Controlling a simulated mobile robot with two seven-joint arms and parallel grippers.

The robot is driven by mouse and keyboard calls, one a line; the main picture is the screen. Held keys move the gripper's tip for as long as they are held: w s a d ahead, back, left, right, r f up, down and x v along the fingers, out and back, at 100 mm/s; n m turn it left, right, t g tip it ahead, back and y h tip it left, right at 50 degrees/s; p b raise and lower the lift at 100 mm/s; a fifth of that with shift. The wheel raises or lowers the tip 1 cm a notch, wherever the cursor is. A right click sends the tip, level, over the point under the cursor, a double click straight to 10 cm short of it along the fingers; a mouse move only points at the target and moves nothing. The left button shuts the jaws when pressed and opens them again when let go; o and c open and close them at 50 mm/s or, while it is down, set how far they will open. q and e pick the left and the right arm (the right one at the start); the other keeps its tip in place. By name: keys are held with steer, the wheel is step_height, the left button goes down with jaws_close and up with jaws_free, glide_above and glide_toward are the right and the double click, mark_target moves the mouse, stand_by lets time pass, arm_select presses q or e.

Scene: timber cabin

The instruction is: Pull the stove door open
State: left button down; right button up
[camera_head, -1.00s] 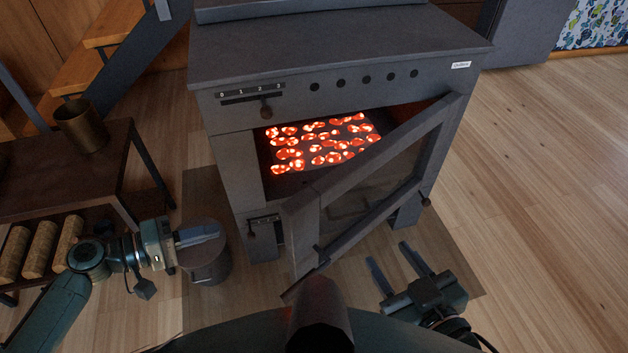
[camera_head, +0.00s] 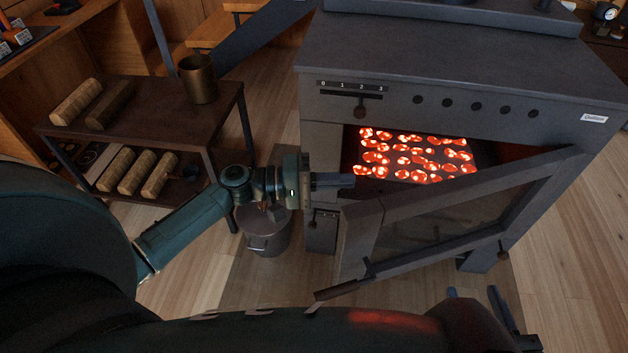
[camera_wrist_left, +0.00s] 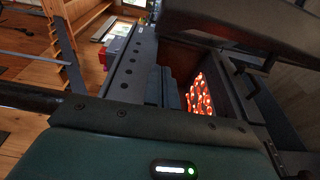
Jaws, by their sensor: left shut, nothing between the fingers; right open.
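The dark grey stove (camera_head: 440,65) stands with its door (camera_head: 470,205) partly open. The framed glass door swings out toward me from its right side, with a brown-gripped handle (camera_head: 340,289) low at its free left edge. Glowing embers (camera_head: 415,155) show inside, and also in the left wrist view (camera_wrist_left: 200,98). My left gripper (camera_head: 345,181) is shut and empty, at the left side of the opening near the door's top free corner; I cannot tell if it touches. Its fingers show in the left wrist view (camera_wrist_left: 165,87). My right gripper (camera_head: 473,292) is open and empty below the door, partly hidden.
A lidded metal bucket (camera_head: 264,230) stands on the floor left of the stove, under my left wrist. A low rack (camera_head: 145,90) holds several logs and a brass-coloured pot (camera_head: 198,79). Floor right of the stove (camera_head: 575,255) is clear.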

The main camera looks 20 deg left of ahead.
arm_select(q)
steer(key=shift+s+d, duration=0.4)
steer(key=shift+d, duration=0.25)
steer(key=shift+s+d, duration=0.35)
steer(key=shift+d, duration=0.35)
steer(key=shift+s+d, duration=0.4)
steer(key=shift+d, duration=0.25)
steer(key=shift+d, duration=0.1)
